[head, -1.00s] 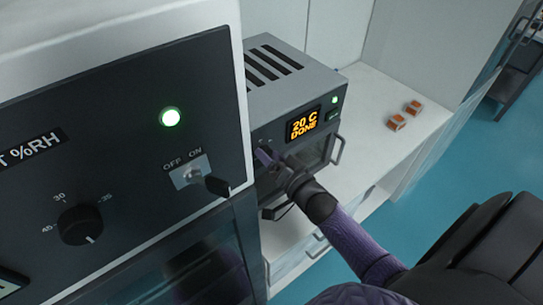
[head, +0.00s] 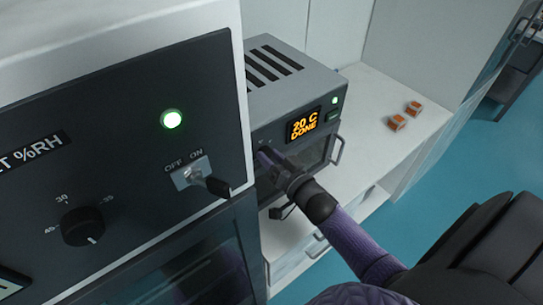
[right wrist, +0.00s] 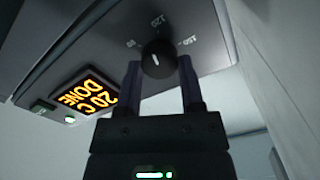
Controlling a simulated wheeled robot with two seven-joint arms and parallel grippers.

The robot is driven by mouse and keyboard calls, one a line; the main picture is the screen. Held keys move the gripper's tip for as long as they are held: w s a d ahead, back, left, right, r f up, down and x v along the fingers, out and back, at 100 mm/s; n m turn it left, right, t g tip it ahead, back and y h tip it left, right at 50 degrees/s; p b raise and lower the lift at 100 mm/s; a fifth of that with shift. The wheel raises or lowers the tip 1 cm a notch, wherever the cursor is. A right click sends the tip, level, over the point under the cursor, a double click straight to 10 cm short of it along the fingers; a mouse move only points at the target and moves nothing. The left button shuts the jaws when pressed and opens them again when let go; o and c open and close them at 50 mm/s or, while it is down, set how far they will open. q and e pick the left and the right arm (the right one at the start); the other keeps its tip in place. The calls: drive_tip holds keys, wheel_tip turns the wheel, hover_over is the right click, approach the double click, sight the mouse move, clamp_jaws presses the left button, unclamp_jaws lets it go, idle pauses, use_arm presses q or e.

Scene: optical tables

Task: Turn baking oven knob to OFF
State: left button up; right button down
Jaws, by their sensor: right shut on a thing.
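The baking oven (head: 290,90) is a grey box with an orange display (head: 302,124) reading "20 C DONE" and a lit green lamp (head: 335,100). Its black round knob (right wrist: 158,58) with a white line shows in the right wrist view, among marks such as 120 and 150. My right gripper (right wrist: 160,76) has one finger on each side of the knob and is shut on it. In the head view my right gripper (head: 266,158) is at the left of the oven's front, hiding the knob.
A large dark-fronted unit (head: 120,130) with an OFF/ON toggle (head: 207,182), a dial (head: 83,227) and a green lamp (head: 171,119) stands close left of the oven. Small orange-brown pieces (head: 397,122) lie on the white counter (head: 385,90) to the right.

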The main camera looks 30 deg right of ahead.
drive_tip(key=n, duration=0.4)
drive_tip(key=shift+n, duration=0.3)
drive_tip(key=n+b, duration=0.2)
drive_tip(key=n, duration=0.9)
drive_tip(key=n+b, duration=0.3)
drive_tip(key=n, duration=0.8)
drive_tip(key=n+b, duration=0.2)
drive_tip(key=n, duration=1)
drive_tip(key=shift+f+b, duration=0.35)
drive_tip(key=shift+c, duration=1.1)
unclamp_jaws()
